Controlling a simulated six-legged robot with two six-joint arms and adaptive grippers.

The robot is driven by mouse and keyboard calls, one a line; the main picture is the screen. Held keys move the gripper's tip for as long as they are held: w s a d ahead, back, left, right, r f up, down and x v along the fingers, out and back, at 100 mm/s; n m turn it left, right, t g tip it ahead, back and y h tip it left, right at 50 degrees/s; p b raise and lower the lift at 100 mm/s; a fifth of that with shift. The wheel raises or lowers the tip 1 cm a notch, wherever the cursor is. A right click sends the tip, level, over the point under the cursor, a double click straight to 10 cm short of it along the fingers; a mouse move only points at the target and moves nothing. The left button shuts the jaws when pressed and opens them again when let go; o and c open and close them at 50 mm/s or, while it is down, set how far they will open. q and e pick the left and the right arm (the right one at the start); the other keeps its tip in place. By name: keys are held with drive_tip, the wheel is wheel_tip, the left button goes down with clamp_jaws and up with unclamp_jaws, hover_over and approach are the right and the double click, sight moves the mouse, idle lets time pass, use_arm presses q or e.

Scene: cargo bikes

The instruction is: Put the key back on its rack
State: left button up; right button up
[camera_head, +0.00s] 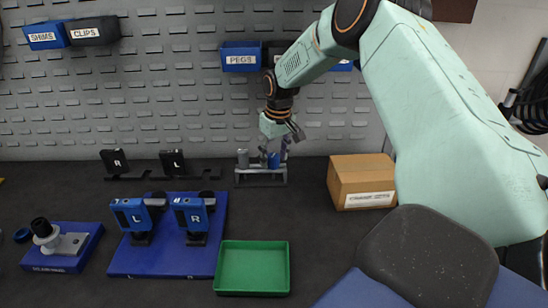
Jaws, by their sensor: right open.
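A small grey rack (261,178) stands on the dark bench against the pegboard. A grey cylindrical piece (243,158) is upright at its left. A small blue piece (273,160) is upright at its right, and it looks like the key, though it is too small to be sure. My right gripper (281,141) points down just above the right side of the rack, with its jaws open. I cannot tell whether its fingertips touch the blue piece. My left gripper is out of view.
A cardboard box (361,182) stands right of the rack, close to my right arm. A green tray (252,268) lies in front. A blue board (168,262) with L and R blocks is left of it; a smaller blue base (62,263) lies farther left. Bins hang above.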

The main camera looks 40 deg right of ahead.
wheel_tip(320, 180, up, 12)
drive_tip(key=s+p, duration=0.1)
drive_tip(key=shift+s+a, duration=0.2)
